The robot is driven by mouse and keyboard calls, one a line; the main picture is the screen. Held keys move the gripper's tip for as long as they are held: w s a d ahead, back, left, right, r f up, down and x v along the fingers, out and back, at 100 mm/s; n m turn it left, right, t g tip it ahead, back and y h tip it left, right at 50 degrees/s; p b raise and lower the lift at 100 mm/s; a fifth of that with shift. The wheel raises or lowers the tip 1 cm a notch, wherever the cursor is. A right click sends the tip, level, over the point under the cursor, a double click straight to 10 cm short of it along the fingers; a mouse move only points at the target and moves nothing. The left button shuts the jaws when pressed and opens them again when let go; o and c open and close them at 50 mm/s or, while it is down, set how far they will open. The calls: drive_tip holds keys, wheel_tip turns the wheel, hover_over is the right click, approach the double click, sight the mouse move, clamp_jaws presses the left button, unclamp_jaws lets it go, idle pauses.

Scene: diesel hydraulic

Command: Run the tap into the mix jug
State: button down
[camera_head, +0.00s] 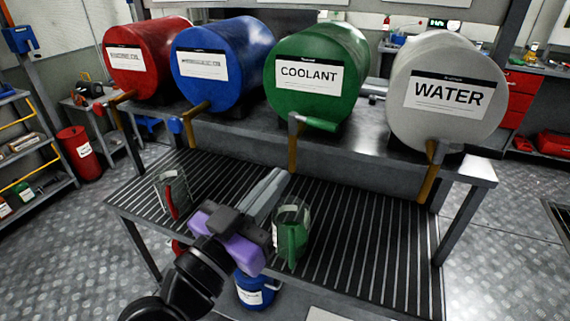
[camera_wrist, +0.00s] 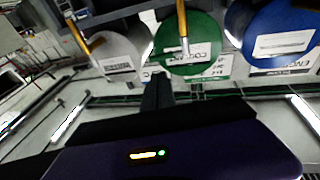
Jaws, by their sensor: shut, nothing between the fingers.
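A green COOLANT drum (camera_head: 318,72) has a tap with a green lever (camera_head: 320,124) lying sideways and an amber pipe (camera_head: 292,155) hanging down. A clear jug with a green handle (camera_head: 290,240) stands on the slatted grate near that pipe; its label and contents are unclear. A second clear jug with a red handle (camera_head: 172,196) stands further left. My gripper (camera_head: 281,173) is shut and empty, its fingers just left of the coolant pipe's lower end in the picture; contact is unclear. In the wrist view the shut fingers (camera_wrist: 157,90) appear below the upside-down green drum (camera_wrist: 190,45).
A red drum (camera_head: 140,55), a blue drum (camera_head: 222,60) and a grey WATER drum (camera_head: 445,90) share the shelf, each with a tap. The slatted grate (camera_head: 375,235) is clear on the right. A blue container (camera_head: 256,290) sits low beyond the grate's front edge.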

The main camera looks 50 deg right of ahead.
drive_tip(key=p, duration=0.3)
approach(321, 127)
drive_tip(key=x, duration=0.5)
drive_tip(key=shift+d+r, duration=0.1)
drive_tip(key=shift+x, duration=0.85)
drive_tip(key=shift+s+d+n+t+b, duration=0.15)
drive_tip(key=shift+d+n+t+b, duration=0.25)
drive_tip(key=shift+t+b, duration=0.25)
drive_tip(key=shift+s+d+n+t+b, duration=0.15)
drive_tip(key=shift+d+n+t+b, duration=0.15)
drive_tip(key=shift+d+t+b, duration=0.25)
